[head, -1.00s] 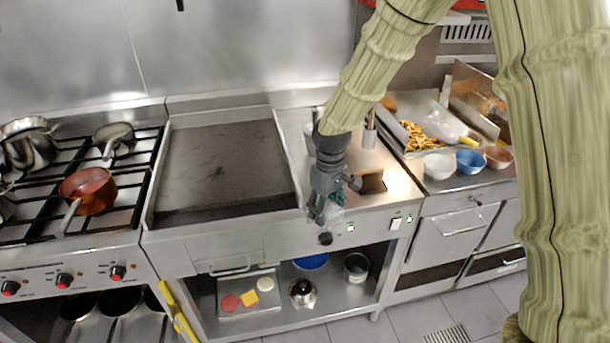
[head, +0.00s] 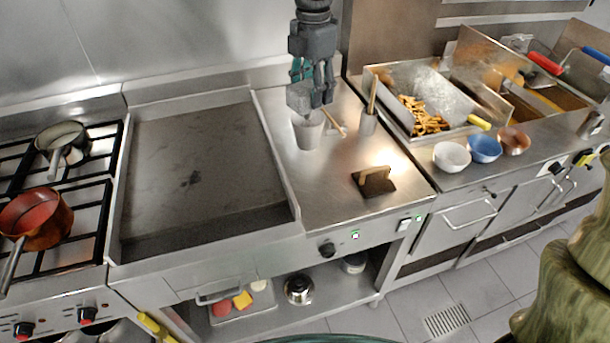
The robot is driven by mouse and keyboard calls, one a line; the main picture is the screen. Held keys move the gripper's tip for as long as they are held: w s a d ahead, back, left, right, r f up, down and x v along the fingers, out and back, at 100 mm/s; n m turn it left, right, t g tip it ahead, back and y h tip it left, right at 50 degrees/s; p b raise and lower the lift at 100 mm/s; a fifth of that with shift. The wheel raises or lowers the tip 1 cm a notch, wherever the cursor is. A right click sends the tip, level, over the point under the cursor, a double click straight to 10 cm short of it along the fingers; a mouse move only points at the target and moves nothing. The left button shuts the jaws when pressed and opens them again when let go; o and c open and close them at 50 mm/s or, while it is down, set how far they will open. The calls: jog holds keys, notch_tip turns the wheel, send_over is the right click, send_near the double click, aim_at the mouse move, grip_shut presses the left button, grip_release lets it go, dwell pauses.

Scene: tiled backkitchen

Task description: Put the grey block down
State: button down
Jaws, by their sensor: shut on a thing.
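My gripper (head: 312,88) is near the top middle of the head view, pointing down over the counter beside the griddle. It is shut on a small grey block (head: 299,98), which shows at the left of the fingers. The block appears just above or in front of the rim of a grey metal cup (head: 308,132); I cannot tell whether they touch. The fingers partly cover the block.
The steel counter (head: 325,195) has bare room in front of the cup. A dark press with a wooden handle (head: 375,180) lies at its front right. A utensil holder (head: 368,122) stands behind. Bowls (head: 451,157) stand at right; the griddle (head: 190,170) is left.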

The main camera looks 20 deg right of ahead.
aim_at(310, 186)
jog(key=shift+w+r, duration=0.1)
jog(key=shift+r, duration=0.15)
jog(key=shift+n, duration=0.3)
notch_tip(310, 186, down, 28)
jog(key=p, duration=0.7)
jog(key=shift+r, duration=0.15)
jog(key=c, duration=0.6)
grip_release()
jog(key=shift+r, duration=0.1)
notch_tip(310, 186, up, 12)
jog(key=b, duration=0.4)
